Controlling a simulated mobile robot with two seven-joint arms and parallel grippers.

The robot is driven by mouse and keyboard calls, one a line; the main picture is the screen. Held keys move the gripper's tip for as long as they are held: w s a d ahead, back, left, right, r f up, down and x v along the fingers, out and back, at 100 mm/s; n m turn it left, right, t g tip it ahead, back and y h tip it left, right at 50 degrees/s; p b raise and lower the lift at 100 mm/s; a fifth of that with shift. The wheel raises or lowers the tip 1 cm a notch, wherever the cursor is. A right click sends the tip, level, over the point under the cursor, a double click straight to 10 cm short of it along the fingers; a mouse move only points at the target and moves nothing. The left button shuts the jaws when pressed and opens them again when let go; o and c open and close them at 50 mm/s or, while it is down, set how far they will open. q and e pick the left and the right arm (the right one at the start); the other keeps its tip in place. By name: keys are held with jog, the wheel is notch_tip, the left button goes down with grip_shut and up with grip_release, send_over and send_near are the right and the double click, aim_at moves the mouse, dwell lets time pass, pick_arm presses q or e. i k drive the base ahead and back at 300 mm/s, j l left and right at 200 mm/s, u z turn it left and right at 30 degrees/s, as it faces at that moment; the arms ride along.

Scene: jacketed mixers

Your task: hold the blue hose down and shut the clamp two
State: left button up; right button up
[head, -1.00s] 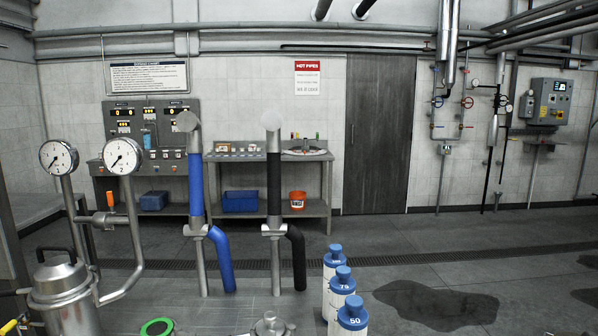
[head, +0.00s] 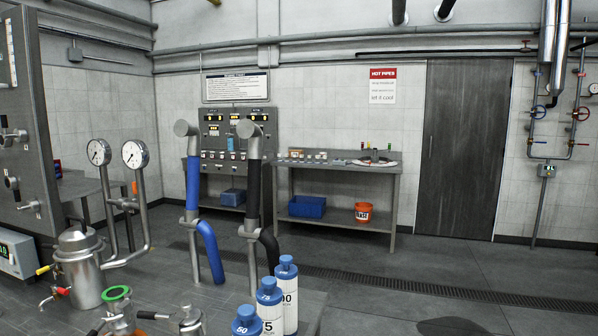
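The blue hose (head: 207,245) hangs from a steel standpipe in the middle left of the head view. A blue sleeve (head: 193,182) covers the upper pipe, and the hose bends out to the right from a steel fitting (head: 190,219) and points down. A black hose (head: 268,246) hangs from a like standpipe to its right. I cannot make out which fitting is clamp two, or whether it is open or shut. Neither of my grippers is in view.
A steel vessel (head: 80,268) and two gauges (head: 117,152) stand at left, beside a large grey machine (head: 22,130). Several blue-capped bottles (head: 270,305) stand at the front. A bench (head: 340,169) and a dark door (head: 455,150) are behind. Floor at right is open.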

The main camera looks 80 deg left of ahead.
aim_at(182, 128)
jog(key=i+j+u, duration=0.15)
jog(key=u, duration=0.3)
jog(key=i+u, duration=0.65)
jog(key=u, duration=0.2)
jog(key=i+u, duration=0.25)
jog(key=u, duration=0.15)
jog(key=i+u, duration=0.25)
jog(key=u, duration=0.15)
jog(key=i+u, duration=0.3)
jog(key=u, duration=0.15)
jog(key=i+l+u, duration=0.1)
jog(key=i+u, duration=0.15)
jog(key=u, duration=0.15)
jog(key=i+l+u, duration=0.2)
jog(key=u, duration=0.2)
